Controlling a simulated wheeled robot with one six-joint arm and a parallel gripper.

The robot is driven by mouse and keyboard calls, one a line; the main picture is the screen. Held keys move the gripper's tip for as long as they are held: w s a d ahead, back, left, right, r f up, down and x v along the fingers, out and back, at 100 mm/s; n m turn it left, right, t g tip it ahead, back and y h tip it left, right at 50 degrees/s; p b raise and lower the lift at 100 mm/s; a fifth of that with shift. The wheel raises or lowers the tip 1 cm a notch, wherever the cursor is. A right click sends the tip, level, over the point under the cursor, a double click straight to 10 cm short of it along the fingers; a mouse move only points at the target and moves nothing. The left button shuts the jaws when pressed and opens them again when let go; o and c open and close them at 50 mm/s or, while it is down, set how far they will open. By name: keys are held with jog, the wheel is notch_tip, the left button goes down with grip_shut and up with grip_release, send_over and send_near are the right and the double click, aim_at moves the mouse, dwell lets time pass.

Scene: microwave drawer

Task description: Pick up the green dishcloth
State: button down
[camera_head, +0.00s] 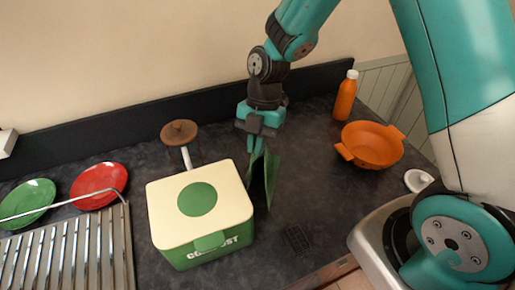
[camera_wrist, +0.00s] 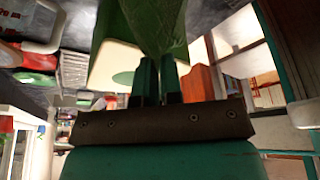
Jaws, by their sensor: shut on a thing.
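My gripper (camera_head: 256,152) points down just right of the compost bin in the head view. It is shut on the green dishcloth (camera_head: 268,178), which hangs from the fingers as a thin, folded dark green sheet. The cloth's lower edge is close to the countertop; I cannot tell whether it touches. In the wrist view the cloth (camera_wrist: 157,24) spreads out beyond the closed fingers (camera_wrist: 158,72). Part of the cloth is hidden behind the fingers in the head view.
A green and cream compost bin (camera_head: 215,262) stands close left of the cloth. A wooden-topped brush (camera_head: 180,132) is behind it. An orange bowl (camera_head: 372,146) and orange bottle (camera_head: 345,98) stand right. Red (camera_head: 98,184) and green (camera_head: 27,196) plates are left, by a metal rack (camera_head: 68,255).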

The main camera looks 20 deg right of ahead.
notch_tip(320, 180, up, 10)
jog(key=p, duration=0.5)
jog(key=shift+r+p, duration=0.25)
jog(key=shift+p, duration=0.15)
